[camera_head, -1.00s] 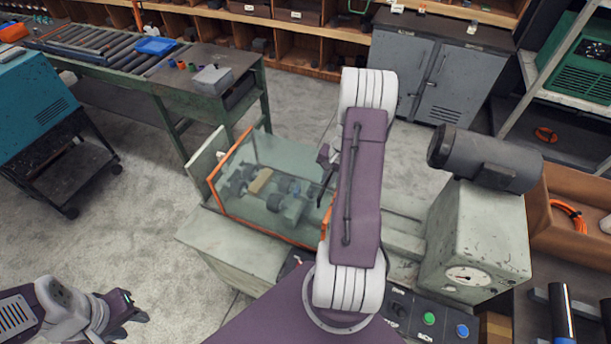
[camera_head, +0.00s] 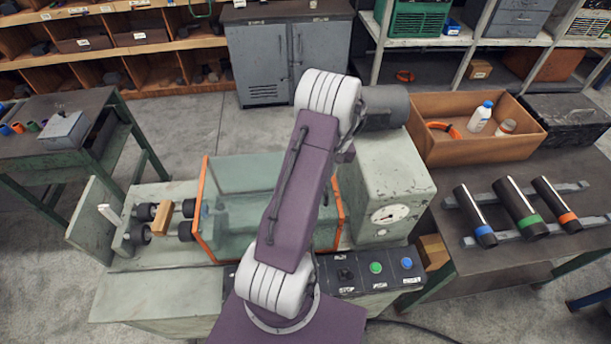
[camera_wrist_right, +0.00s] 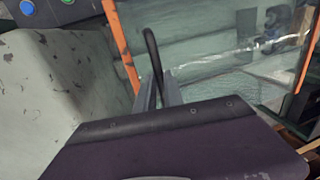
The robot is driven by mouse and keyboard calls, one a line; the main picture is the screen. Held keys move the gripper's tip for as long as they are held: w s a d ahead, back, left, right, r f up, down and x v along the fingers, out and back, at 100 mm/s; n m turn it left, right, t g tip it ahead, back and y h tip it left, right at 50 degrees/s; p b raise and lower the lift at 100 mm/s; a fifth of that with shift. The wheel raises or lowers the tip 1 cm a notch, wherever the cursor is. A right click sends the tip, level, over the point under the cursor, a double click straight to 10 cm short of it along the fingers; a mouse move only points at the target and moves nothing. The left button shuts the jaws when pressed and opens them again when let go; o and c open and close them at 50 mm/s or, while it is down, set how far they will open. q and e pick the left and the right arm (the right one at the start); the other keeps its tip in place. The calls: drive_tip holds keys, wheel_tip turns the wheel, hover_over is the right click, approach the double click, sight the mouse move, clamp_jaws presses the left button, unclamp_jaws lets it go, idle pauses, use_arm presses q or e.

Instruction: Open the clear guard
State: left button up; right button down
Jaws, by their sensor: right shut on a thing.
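The clear guard (camera_head: 232,172) has orange edges and stands on the pale machine bed (camera_head: 150,300) in the head view, right of the rollers (camera_head: 185,208) and wooden block (camera_head: 163,218), which lie uncovered. In the right wrist view the guard (camera_wrist_right: 225,50) shows behind a dark curved handle (camera_wrist_right: 152,45). My right gripper (camera_wrist_right: 160,92) is shut on this handle, and its fingers are partly hidden by my wrist. In the head view my purple and white right arm covers the gripper and part of the guard. My left gripper is not in view.
The grey headstock (camera_head: 390,185) with a round gauge stands close at the guard's right end. A control panel (camera_head: 365,272) with green and blue buttons runs along the front. A pale upright plate (camera_head: 95,220) stands at the bed's left end.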

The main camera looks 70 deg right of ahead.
drive_tip(key=shift+s+d, duration=0.5)
drive_tip(key=shift+s, duration=0.35)
drive_tip(key=c, duration=1.5)
unclamp_jaws()
drive_tip(key=shift+o, duration=0.2)
drive_tip(key=shift+d+r, duration=0.1)
drive_tip(key=shift+r, duration=0.25)
wheel_tip(320, 180, up, 8)
drive_tip(key=s+b, duration=0.1)
drive_tip(key=b, duration=0.1)
drive_tip(key=shift+s+d+b, duration=0.25)
drive_tip(key=shift+d+b, duration=0.05)
drive_tip(key=shift+d, duration=0.05)
drive_tip(key=shift+r, duration=0.1)
